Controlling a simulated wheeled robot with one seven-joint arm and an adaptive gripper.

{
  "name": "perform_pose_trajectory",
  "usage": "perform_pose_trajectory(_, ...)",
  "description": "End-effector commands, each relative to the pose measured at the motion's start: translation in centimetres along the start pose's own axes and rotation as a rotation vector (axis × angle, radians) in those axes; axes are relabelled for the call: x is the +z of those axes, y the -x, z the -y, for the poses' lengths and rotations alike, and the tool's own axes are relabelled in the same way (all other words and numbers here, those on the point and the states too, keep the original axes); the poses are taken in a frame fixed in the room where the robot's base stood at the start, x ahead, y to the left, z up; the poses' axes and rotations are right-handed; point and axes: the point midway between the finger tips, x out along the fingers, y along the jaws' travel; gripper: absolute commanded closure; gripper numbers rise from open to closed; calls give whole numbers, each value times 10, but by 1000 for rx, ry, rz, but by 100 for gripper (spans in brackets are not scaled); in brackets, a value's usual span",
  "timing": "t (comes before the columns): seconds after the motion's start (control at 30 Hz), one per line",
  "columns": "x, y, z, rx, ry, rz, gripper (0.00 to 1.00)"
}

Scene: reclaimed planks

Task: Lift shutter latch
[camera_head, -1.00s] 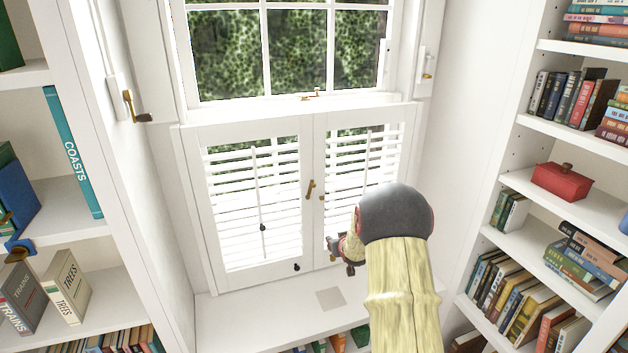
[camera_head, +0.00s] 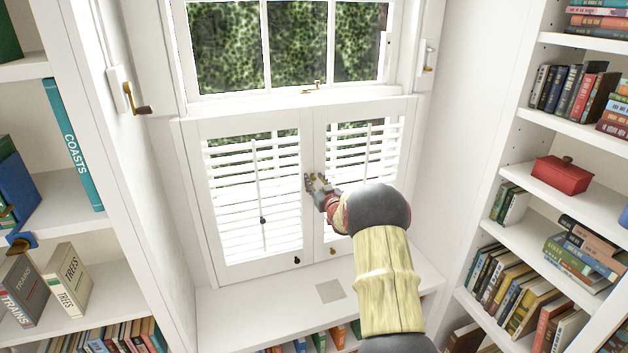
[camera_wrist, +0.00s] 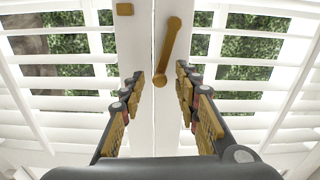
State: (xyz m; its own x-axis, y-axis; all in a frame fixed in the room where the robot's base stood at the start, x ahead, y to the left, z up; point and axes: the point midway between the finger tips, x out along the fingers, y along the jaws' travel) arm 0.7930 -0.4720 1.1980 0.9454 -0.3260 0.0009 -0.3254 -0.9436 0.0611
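The shutter latch (camera_wrist: 169,48) is a small brass bar on the right shutter panel, near the seam between the two panels. In the wrist view it stands steeply, leaning a little right at its top, with a round lower end. A small brass plate (camera_wrist: 124,9) is on the left panel. My gripper (camera_wrist: 158,82) is open, its yellow-padded fingers on either side of the bar's lower end, with a gap to each side. In the head view my gripper (camera_head: 317,183) is at the shutter seam and mostly hides the latch.
The louvred left shutter (camera_head: 252,200) and right shutter (camera_head: 362,150) are closed below the window. The sill (camera_head: 230,315) lies below. Bookshelves flank the recess, with a red box (camera_head: 562,175) at right. A brass crank (camera_head: 137,106) sticks out at left.

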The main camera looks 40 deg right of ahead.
Motion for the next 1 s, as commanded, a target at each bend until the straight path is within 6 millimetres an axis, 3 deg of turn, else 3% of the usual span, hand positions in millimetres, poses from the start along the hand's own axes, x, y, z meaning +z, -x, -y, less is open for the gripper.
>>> perform_pose_trajectory(0.17,0,-11,0,0,0,0,68)
perform_pose_trajectory(0.43,0,-12,0,0,0,1,68)
perform_pose_trajectory(1.0,1,-11,0,1,0,2,100)
